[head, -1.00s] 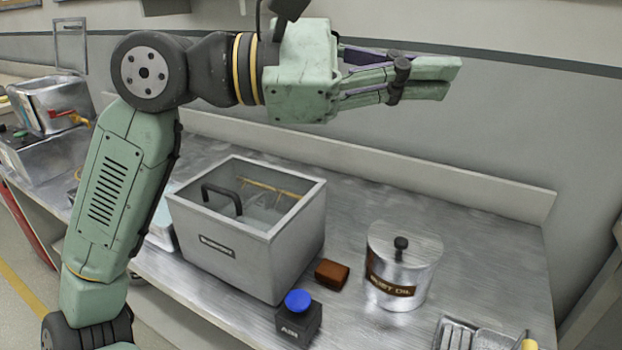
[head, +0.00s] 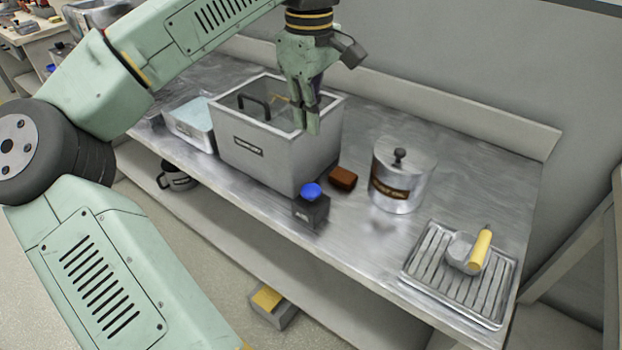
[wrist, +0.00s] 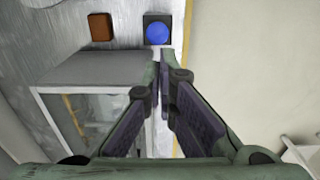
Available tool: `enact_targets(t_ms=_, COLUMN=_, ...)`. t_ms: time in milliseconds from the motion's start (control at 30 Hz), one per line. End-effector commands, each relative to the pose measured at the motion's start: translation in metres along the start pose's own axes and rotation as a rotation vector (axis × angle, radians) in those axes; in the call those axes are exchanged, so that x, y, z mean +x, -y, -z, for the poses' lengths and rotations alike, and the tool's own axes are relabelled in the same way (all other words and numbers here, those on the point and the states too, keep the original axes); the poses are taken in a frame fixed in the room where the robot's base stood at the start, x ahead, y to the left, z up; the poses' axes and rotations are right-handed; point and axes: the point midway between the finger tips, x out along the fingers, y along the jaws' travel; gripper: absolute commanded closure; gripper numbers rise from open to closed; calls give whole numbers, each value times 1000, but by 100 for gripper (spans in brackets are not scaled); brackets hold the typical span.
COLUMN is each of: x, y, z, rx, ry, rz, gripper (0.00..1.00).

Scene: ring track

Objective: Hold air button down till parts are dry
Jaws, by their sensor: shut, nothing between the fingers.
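The air button is a blue dome (head: 311,191) on a dark box (head: 311,212) marked AIR, at the front edge of the bench. It also shows at the top of the wrist view (wrist: 157,34). The grey drying box (head: 250,150) with a clear lid and black handle stands behind and left of it. What lies inside the box is too unclear to tell. My gripper (head: 313,128) points down over the right front part of the drying box, above and apart from the button. Its fingers (wrist: 167,88) are shut and empty.
A brown block (head: 342,179) sits right of the button. A metal oil can (head: 400,178) stands farther right, then a slatted tray (head: 441,290) with a yellow-handled scoop (head: 480,250). A pale blue tray (head: 192,125) is left of the box. A pedal-like block (head: 273,306) is on the floor.

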Motion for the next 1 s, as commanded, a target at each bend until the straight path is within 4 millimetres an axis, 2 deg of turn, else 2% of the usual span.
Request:
enact_targets(t_ms=167, x=2, y=0, z=-1, rx=1, ry=2, rz=-1, gripper=100)
enact_targets(t_ms=267, x=10, y=0, z=0, rx=0, ry=3, rz=0, gripper=100)
enact_targets(t_ms=367, x=24, y=0, z=-1, rx=2, ry=4, rz=0, gripper=100)
enact_targets(t_ms=700, x=95, y=0, z=-2, rx=2, ry=6, rz=0, gripper=100)
enact_targets(t_ms=900, x=125, y=0, z=-2, rx=1, ry=6, rz=-2, gripper=100)
enact_targets(t_ms=1000, x=134, y=0, z=-2, rx=1, ry=4, rz=-2, gripper=100)
